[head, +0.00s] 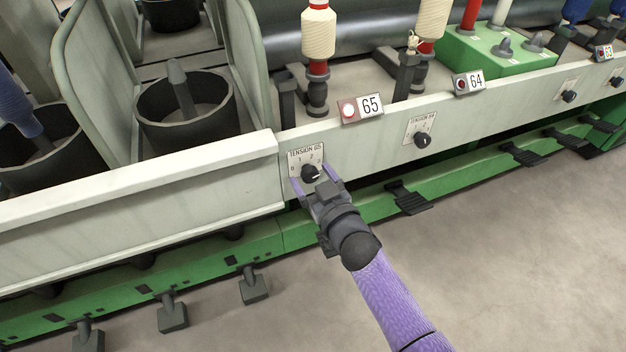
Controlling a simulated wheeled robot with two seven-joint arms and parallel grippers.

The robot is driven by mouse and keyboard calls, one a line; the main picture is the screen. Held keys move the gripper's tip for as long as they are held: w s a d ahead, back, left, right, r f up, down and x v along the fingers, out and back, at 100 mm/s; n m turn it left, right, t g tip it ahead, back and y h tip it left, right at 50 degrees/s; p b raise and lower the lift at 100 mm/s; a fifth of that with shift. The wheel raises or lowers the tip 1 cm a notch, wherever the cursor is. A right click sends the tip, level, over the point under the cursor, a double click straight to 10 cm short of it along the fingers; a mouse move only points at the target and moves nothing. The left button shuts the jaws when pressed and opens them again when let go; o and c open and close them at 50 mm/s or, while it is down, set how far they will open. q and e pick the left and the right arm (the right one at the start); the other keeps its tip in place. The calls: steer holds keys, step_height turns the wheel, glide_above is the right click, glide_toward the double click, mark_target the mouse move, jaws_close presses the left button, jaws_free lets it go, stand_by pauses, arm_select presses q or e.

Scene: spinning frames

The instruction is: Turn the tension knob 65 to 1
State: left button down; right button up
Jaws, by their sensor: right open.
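The tension knob 65 (309,172) is a small black knob on a white dial plate (305,155) marked "TENSION 65", with numbers around it, on the pale front panel. My right gripper (309,185) is open at this plate, with its two purple fingers on either side of the knob. I cannot tell whether the fingers touch the knob. The knob's pointer is too small to read surely. My left gripper is not in view.
A number sign 65 (370,105) with a lit button sits on the ledge above. The tension 64 knob (422,140) is to the right. Black pedals (408,197) stick out from the green lower rail (375,200). The floor (520,240) in front is clear.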

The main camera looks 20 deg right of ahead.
jaws_close()
steer(key=shift+n, duration=0.3)
steer(key=n+p, duration=0.1)
steer(key=n, duration=0.2)
steer(key=shift+r, duration=0.1)
steer(key=n, duration=0.5)
steer(key=shift+n+g+p, duration=0.3)
steer(key=n, duration=0.5)
steer(key=shift+a+h, duration=0.1)
steer(key=shift+h, duration=0.3)
steer(key=n+b, duration=0.1)
steer(key=n, duration=0.3)
steer(key=shift+s+h, duration=0.1)
steer(key=shift+h, duration=0.3)
steer(key=shift+n, duration=0.4)
